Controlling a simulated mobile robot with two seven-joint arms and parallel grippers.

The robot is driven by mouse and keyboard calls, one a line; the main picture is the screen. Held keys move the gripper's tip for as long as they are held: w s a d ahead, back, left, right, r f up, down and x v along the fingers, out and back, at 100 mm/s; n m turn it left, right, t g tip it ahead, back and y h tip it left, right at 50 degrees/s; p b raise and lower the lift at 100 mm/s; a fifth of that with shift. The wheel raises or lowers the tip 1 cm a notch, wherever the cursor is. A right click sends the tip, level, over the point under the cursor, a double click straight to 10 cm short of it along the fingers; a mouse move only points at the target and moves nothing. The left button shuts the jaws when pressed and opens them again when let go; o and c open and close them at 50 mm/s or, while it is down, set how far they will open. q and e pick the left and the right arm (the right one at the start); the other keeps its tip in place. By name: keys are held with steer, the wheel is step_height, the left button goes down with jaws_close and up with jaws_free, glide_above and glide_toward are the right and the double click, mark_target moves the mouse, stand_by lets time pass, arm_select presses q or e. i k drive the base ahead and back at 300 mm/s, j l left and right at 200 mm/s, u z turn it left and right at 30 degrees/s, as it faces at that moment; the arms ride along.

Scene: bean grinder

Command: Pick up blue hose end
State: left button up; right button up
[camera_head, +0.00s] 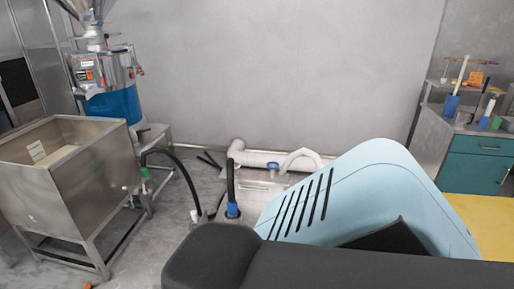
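A blue hose end (232,209) sits at the bottom of an upright black hose (230,180), near the picture's middle. It is by a low metallic box (262,183) on the floor; I cannot tell whether it is fixed to anything. A smaller blue ring-like piece (272,165) shows further back near the white pipe. Neither of my grippers is in view. Large pale blue and dark parts close to the camera cover the lower middle and right, hiding what lies behind them.
A steel bin (75,185) on legs stands at left, with a grinder (108,85) behind it. A black hose with a green fitting (145,172) runs beside it. White pipes (255,157) lie along the wall. A teal-drawered cabinet (472,168) stands at right. Grey floor is open left of centre.

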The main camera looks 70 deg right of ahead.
mark_target(232, 208)
steer(key=z, duration=2)
steer(key=i+j+z, duration=0.2)
steer(key=i+z, duration=0.15)
steer(key=i+j+z, duration=0.25)
steer(key=z, duration=0.15)
steer(key=i+j+z, duration=0.35)
